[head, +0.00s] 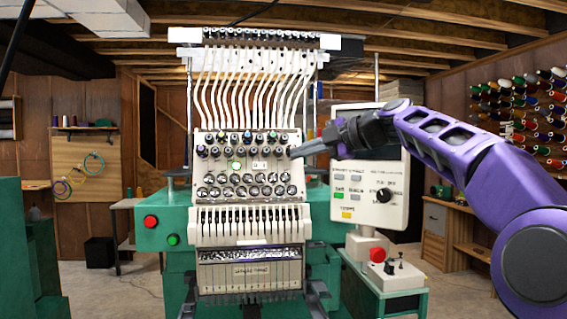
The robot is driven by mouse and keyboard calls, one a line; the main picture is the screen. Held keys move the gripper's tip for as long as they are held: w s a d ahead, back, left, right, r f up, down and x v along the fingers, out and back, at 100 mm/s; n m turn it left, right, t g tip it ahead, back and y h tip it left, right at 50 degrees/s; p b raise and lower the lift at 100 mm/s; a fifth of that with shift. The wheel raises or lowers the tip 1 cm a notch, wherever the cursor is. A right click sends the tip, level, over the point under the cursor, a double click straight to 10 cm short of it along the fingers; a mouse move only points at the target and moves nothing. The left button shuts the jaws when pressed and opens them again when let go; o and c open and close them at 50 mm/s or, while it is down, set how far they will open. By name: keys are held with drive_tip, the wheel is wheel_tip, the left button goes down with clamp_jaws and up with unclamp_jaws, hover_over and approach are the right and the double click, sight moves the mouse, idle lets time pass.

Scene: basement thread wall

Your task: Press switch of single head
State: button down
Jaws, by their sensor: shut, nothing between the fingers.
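The single-head embroidery machine (248,212) stands in the middle of the head view, with a cream needle head on a green body. A red button (150,221) and a green button (173,240) sit on its left front. The control panel (350,222) at right carries small coloured keys and a black knob (384,195). A red button (377,254) tops a box below the panel. I cannot tell which of these is the switch. My gripper (293,153) is shut and empty, pointing left at the upper right edge of the needle head. Contact cannot be judged. My gripper and wrist cover part of the panel's top.
White thread tubes (262,90) rise above the needle head. A small green stand (400,290) is at the lower right. A green machine part (30,245) fills the left edge. Thread spools (520,105) hang on the right wall. Floor shows between the left part and the machine.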

drive_tip(key=shift+w+v, duration=0.2)
drive_tip(key=shift+v, duration=1.3)
drive_tip(key=shift+d+f, duration=0.1)
